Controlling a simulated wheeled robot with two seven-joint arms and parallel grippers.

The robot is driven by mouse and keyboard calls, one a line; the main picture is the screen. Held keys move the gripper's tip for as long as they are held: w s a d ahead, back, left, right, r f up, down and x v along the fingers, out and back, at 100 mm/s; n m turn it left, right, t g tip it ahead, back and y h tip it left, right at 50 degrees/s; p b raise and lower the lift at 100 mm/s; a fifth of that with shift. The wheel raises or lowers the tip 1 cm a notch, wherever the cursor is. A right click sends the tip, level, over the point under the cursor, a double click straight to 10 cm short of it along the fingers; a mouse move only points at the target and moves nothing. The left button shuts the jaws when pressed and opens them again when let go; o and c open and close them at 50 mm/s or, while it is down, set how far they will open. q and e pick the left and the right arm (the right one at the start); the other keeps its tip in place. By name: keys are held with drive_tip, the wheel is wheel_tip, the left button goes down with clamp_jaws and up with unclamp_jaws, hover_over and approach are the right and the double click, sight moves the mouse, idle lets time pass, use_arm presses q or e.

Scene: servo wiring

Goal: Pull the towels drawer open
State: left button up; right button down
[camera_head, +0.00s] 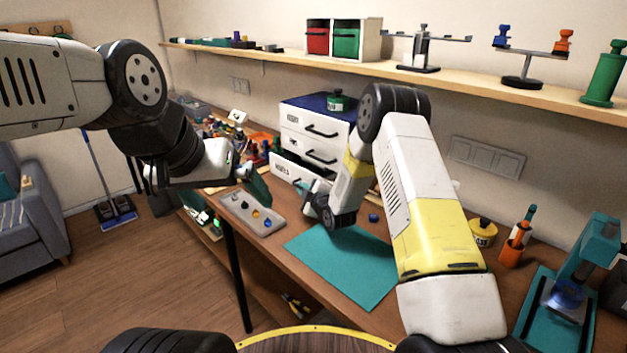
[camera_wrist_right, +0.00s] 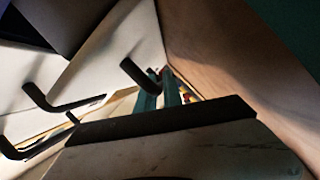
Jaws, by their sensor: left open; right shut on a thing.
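A white cabinet of stacked drawers with black handles (camera_head: 316,122) stands on the workbench. Its lowest drawer (camera_head: 290,170) stands out a little, with a dark gap along its top edge. Any label is too small to read. My right gripper (camera_head: 306,190) is at the front of this drawer, shut on its handle. In the right wrist view, the teal fingers (camera_wrist_right: 166,90) meet the black handle (camera_wrist_right: 141,77), and the exact grip is partly hidden. My left gripper (camera_head: 256,186) is open and empty above the bench's left part, away from the cabinet.
A grey tray with coloured knobs (camera_head: 252,213) and a teal mat (camera_head: 342,264) lie in front of the cabinet. Small clutter fills the bench left of it. A green jar (camera_head: 337,101) stands on top. A shelf (camera_head: 460,78) runs above.

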drive_tip(key=s+a, duration=0.8)
drive_tip(key=s, duration=0.1)
drive_tip(key=shift+a+f, duration=0.1)
drive_tip(key=shift+a, duration=0.2)
drive_tip(key=c, duration=1.5)
unclamp_jaws()
